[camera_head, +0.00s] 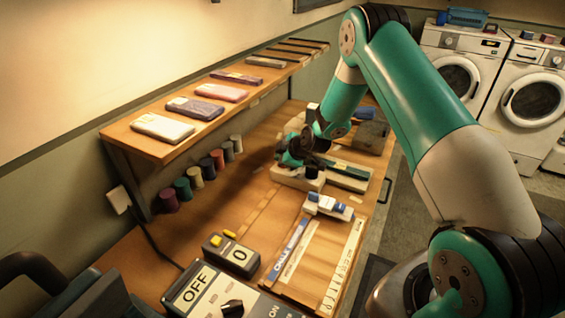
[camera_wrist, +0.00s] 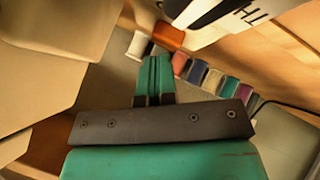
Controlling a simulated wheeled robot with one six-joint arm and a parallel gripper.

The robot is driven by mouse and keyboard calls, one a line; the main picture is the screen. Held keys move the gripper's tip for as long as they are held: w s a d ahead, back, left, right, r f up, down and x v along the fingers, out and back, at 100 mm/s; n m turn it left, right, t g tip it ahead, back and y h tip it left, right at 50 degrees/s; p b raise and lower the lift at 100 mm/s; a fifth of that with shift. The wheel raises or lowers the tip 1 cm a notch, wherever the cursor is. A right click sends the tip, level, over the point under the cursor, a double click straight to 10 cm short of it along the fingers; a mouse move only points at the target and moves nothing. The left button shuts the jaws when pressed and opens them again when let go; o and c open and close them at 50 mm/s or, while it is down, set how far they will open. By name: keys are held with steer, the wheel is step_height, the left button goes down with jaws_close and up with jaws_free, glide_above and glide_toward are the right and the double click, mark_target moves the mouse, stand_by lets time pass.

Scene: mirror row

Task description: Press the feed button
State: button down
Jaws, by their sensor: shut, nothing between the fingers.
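My gripper (camera_head: 296,160) is at the far half of the workbench, over a pale low device (camera_head: 298,180), and partly hides it. I cannot tell from the head view whether it touches the device. In the wrist view the two teal fingers (camera_wrist: 154,72) are closed together with nothing between them. No button marked "feed" can be read in either view. A dark control box (camera_head: 231,255) with yellow buttons and a "0" display stands at the bench's near left, well apart from my gripper.
A wall shelf (camera_head: 215,100) with several flat packs overhangs the bench's left side. Several coloured spools (camera_head: 183,188) stand below it and also show in the wrist view (camera_wrist: 213,80). A panel marked OFF (camera_head: 200,290) is nearest. A blue-and-white item (camera_head: 330,207) lies mid-bench. Washing machines (camera_head: 535,98) stand behind.

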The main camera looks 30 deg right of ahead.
steer(key=shift+f, duration=0.1)
steer(key=shift+r+p, duration=1.25)
steer(key=shift+r, duration=1.5)
